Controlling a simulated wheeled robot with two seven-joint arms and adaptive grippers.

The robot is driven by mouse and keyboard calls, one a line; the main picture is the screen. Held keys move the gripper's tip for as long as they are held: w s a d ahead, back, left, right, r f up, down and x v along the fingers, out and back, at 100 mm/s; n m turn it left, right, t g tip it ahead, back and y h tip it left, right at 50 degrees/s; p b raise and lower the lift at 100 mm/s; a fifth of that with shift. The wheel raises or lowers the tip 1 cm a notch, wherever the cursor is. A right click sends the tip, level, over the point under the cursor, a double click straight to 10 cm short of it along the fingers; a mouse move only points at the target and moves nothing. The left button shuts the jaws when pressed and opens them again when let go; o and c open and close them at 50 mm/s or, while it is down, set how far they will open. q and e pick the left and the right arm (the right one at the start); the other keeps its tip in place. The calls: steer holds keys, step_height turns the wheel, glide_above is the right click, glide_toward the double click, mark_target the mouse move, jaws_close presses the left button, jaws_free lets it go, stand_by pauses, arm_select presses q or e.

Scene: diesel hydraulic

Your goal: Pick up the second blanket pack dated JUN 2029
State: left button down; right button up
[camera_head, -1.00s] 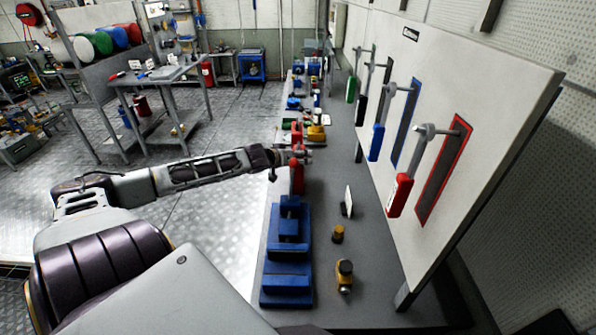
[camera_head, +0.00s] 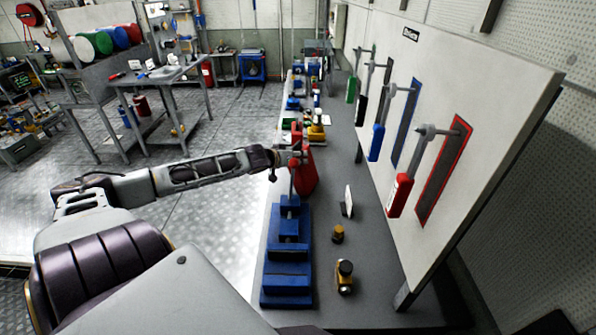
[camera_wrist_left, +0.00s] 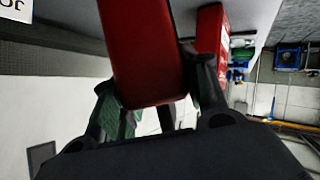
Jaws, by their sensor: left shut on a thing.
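My left gripper (camera_head: 288,160) is above the long grey bench and shut on a red pack (camera_head: 307,175). In the left wrist view the gripper's fingers (camera_wrist_left: 155,110) flank this red, rounded block (camera_wrist_left: 148,50). No date shows on its visible face. Another red item with white markings (camera_wrist_left: 210,45) stands beyond the right finger in the left wrist view. I cannot read a date on it. My right gripper is not in view.
A blue stepped fixture (camera_head: 287,270) stands on the bench just in front of the held pack. A white card (camera_head: 347,201) and two small yellow-and-black items stand to its right. A white board (camera_head: 480,90) with hanging coloured tools rises along the bench's right side.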

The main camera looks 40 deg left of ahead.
arm_select(q)
steer(key=shift+r, duration=0.15)
steer(key=shift+r+p, duration=0.55)
steer(key=shift+r, duration=4.45)
